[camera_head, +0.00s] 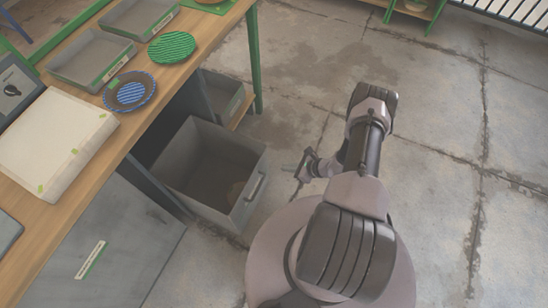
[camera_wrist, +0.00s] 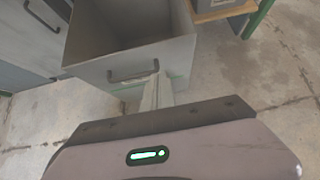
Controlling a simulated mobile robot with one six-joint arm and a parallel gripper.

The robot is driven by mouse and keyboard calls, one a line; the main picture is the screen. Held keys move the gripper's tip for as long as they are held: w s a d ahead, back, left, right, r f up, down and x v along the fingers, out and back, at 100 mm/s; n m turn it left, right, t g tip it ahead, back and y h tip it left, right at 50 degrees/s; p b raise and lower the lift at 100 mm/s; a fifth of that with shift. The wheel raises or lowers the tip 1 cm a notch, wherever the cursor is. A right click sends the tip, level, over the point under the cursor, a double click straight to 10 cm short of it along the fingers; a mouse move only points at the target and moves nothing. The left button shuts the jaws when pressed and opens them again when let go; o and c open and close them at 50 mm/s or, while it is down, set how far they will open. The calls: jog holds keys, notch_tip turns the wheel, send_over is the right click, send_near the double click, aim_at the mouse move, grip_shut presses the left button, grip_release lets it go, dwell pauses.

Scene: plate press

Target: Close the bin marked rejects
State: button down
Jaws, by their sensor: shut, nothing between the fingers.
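The wooden bench (camera_head: 150,118) holds grey trays (camera_head: 92,60), a green ribbed plate (camera_head: 172,47), a blue ribbed plate (camera_head: 130,91) and a white block (camera_head: 55,140). Another grey bin (camera_head: 222,97) sits on a low shelf behind. The concrete floor to the right is clear.

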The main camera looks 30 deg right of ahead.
jog(key=b+x, duration=0.1)
jog(key=x, duration=0.2)
jog(key=r+b+x, duration=0.1)
jog(key=b+x, duration=0.1)
jog(key=x, duration=0.2)
jog(key=w+a+b+x, duration=0.1)
jog(key=x, duration=0.2)
jog(key=shift+w+a, duration=0.15)
jog(key=shift+w, duration=0.1)
jog(key=shift+w+a+b, duration=0.25)
jog(key=shift+w+b, duration=0.05)
jog(key=shift+r, duration=0.1)
